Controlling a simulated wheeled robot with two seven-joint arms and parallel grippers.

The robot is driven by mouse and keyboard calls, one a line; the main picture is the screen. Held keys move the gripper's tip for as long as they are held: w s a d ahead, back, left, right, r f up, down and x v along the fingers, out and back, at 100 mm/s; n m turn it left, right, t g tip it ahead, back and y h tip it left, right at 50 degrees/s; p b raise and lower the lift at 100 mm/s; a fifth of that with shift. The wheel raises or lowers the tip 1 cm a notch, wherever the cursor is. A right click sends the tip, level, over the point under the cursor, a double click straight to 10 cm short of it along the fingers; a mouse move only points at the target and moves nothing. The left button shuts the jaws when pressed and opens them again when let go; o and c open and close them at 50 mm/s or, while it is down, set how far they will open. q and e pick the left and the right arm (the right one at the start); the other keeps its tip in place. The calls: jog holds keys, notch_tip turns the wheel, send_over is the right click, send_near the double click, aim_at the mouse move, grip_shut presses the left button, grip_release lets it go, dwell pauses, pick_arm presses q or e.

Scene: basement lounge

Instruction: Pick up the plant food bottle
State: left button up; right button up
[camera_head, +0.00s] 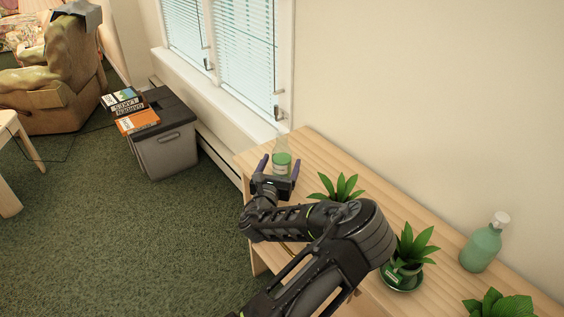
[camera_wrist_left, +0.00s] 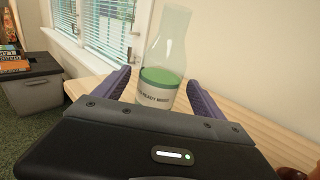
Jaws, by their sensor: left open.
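The plant food bottle is likely the clear bottle (camera_head: 281,160) with green liquid and a pale label at the far left end of the wooden table (camera_head: 318,150). It stands upright. My left gripper (camera_head: 277,170) is open, with its two purple fingers pointing at the bottle. In the left wrist view the bottle (camera_wrist_left: 163,75) shows between the left gripper's fingers (camera_wrist_left: 158,88), a little beyond or between the tips; I cannot tell whether they touch it. Its lower edge is hidden by the gripper body. My right gripper is not in view.
Potted plants (camera_head: 408,250) stand along the table, one partly behind my left arm. A green pump bottle (camera_head: 481,245) stands at the right near the wall. A grey bin (camera_head: 165,145) with books (camera_head: 137,121) stands on the floor beyond the table. A window is behind the bottle.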

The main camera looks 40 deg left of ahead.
pick_arm(q)
jog(key=p+x, duration=0.1)
jog(key=x, duration=0.3)
jog(key=shift+w+a+r+p, duration=0.15)
jog(key=shift+w+r+p, duration=0.05)
jog(key=shift+w+p, duration=0.15)
jog(key=shift+w+a, duration=0.1)
jog(key=shift+w, duration=0.1)
jog(key=c, duration=1.7)
jog(key=shift+r, duration=0.1)
jog(key=shift+c, duration=0.2)
notch_tip(320, 180, up, 10)
jog(key=b, duration=0.1)
